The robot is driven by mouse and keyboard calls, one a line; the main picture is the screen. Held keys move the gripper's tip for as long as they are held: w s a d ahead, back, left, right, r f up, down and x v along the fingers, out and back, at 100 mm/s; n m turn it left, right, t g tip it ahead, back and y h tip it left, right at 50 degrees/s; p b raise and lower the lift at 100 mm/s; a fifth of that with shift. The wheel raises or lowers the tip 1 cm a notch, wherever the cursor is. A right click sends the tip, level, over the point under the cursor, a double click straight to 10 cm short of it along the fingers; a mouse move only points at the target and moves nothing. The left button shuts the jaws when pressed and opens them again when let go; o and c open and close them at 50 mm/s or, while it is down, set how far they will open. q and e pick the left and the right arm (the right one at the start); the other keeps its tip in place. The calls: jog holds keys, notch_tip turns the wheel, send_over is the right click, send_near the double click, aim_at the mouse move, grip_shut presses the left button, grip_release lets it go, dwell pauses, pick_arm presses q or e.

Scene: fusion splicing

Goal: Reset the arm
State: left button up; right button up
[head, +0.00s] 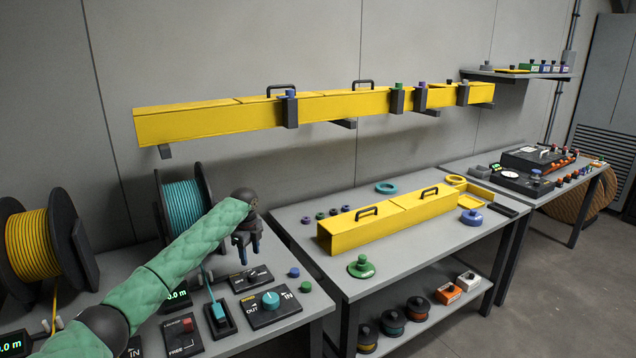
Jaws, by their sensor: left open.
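My left arm, in a green sleeve, reaches in from the lower left of the head view. My left gripper (247,243) is at its end, pointing down above the left bench (270,325), near that bench's right edge. Its dark fingers are apart, with nothing visible between them. It hangs in front of the grey wall, to the right of the teal cable spool (184,205). My right gripper does not show.
A middle table (400,250) holds a long yellow box (390,219) with handles. A yellow duct (220,118) runs along the wall above. Control panels with a teal knob (271,299) lie below my gripper. A right bench (540,196) carries instruments.

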pick_arm(q)
jog(key=shift+w+a+r+n, duration=0.15)
jog(key=shift+w+n, duration=0.2)
jog(key=shift+n, duration=0.65)
jog(key=w+d+r+n+t+y, duration=0.1)
jog(key=d+r+n+t, duration=0.25)
jog(key=r, duration=0.35)
jog(key=w+d+r+n+t, duration=0.1)
jog(key=d+r+n+t, duration=0.2)
jog(key=r+n, duration=0.3)
jog(key=s+d+n+t+h, duration=0.1)
jog(key=s+d+n+t, duration=0.2)
jog(key=s+d, duration=0.4)
jog(key=s+f+n+g, duration=0.2)
jog(key=s+f, duration=1.3)
jog(key=s, duration=0.5)
jog(key=s+f+n+g, duration=0.1)
jog(key=s+f+g, duration=0.2)
jog(key=s+f, duration=1.3)
jog(key=s+a+f+n+g+h, duration=0.1)
jog(key=s+f+n+g, duration=0.1)
jog(key=s+f, duration=1.3)
jog(key=s+g, duration=0.1)
jog(key=s, duration=0.8)
jog(key=shift+s+f+n, duration=0.35)
jog(key=shift+s+f, duration=0.05)
jog(key=shift+g, duration=0.25)
